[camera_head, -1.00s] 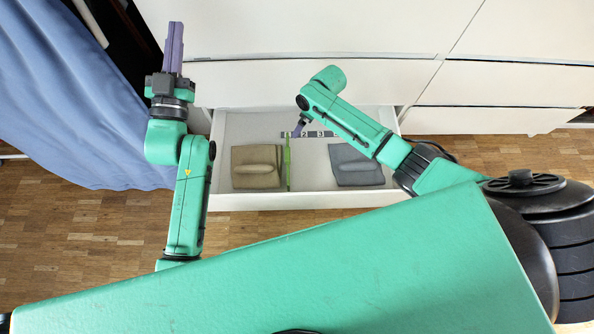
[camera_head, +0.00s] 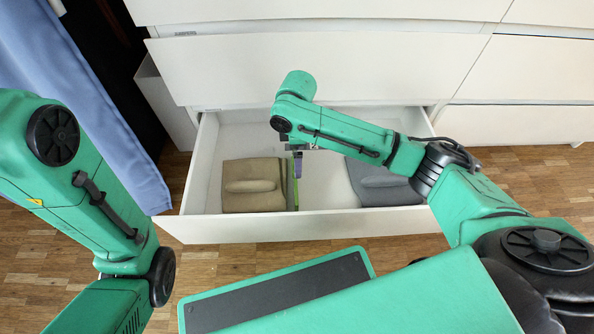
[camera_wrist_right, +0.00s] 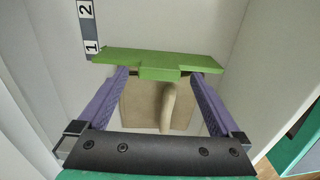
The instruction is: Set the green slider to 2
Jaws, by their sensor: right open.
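The green slider (camera_wrist_right: 160,64) is a thin upright divider in the open drawer (camera_head: 330,223). In the wrist view its left end is beside the 1 on the number strip (camera_wrist_right: 88,30), with the 2 farther along. My right gripper (camera_wrist_right: 160,76) is open. Its two purple fingertips are at the slider's near side, one on each side of its middle tab; I cannot tell whether they touch it. In the head view my right arm hides most of the strip. My left gripper is out of view; only its arm shows at the left.
A brown block with a raised handle (camera_head: 252,186) lies in the drawer left of the slider. A grey block (camera_head: 383,188) lies at the right, partly under my right arm. Bare drawer floor lies between the slider and the grey block.

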